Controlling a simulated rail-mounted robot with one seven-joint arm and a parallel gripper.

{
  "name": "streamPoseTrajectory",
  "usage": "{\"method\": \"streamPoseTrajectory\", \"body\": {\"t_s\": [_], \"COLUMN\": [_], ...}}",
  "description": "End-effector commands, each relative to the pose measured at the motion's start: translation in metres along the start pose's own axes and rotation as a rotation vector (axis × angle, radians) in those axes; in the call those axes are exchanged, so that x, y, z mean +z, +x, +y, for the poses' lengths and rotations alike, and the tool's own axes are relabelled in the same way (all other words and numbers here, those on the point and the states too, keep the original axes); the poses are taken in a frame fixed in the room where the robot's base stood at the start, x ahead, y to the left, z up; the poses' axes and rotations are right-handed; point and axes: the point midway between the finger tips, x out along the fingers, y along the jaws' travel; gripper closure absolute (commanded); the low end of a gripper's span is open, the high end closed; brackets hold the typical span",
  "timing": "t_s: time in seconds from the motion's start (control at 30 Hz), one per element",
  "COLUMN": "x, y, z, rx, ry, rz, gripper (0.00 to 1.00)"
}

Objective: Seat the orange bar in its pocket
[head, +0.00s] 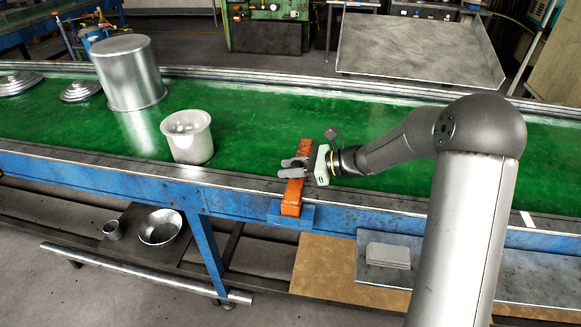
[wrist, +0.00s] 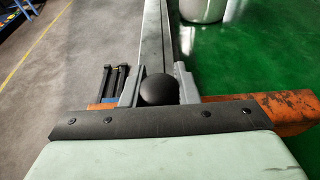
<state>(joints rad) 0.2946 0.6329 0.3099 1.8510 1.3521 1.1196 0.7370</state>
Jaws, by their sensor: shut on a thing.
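The long, worn orange bar (head: 292,196) lies across the near rail of the green conveyor in the head view. Its near end is at a small blue bracket (head: 307,214) on the conveyor's front side. I cannot tell whether that end sits inside the pocket or only rests above it. My gripper (head: 285,168) is shut on the bar partway along its length, coming from the right. In the wrist view the bar (wrist: 272,108) runs sideways behind my gripper (wrist: 156,86), with a dark round knob (wrist: 158,90) between the grey fingers. The fingers' contact with the bar is partly hidden.
A small metal pot (head: 187,137) and a larger one (head: 128,73) stand left on the conveyor (head: 240,110). Stacked lids (head: 80,91) are farther left. Grey plates (head: 388,256) lie on a lower shelf. The belt beyond the bar is clear.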

Motion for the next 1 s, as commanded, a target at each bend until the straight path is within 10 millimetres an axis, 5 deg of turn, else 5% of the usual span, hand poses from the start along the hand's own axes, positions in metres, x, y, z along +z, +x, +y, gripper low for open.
{"method": "streamPoseTrajectory", "body": {"t_s": [0.97, 1.0], "x": [-0.012, -0.012], "y": [0.004, 0.004], "z": [0.0, 0.0], "rx": [0.0, 0.0], "ry": [-0.001, -0.001], "rz": [-0.002, -0.002], "gripper": [1.0, 0.61]}}
